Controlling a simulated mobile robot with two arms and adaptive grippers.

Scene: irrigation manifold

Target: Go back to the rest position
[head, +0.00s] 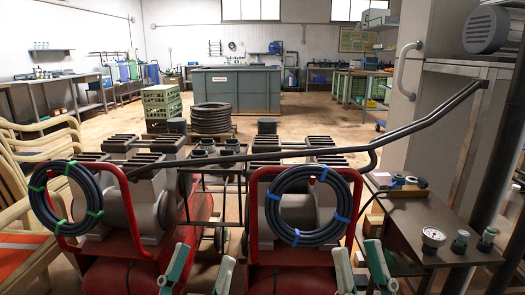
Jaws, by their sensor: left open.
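My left gripper (201,274) is at the bottom of the head view, left of centre. Its two pale green fingers stand apart, with nothing visible between them. My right gripper (361,270) is at the bottom right of centre. Its two fingers also stand apart and appear empty. Both are in front of two red-framed machines (247,245) with grey bodies. A dark hose coil with green ties (36,200) hangs on the left machine. A dark coil with blue ties (271,206) hangs on the right one.
A long dark bar (420,122) runs across above the machines. A side table (412,215) at right carries a gauge (432,237) and small fittings. Stacked chairs (22,190) stand at left. Green crates (161,104) and a stack of black rings (211,118) stand behind. Open floor lies beyond.

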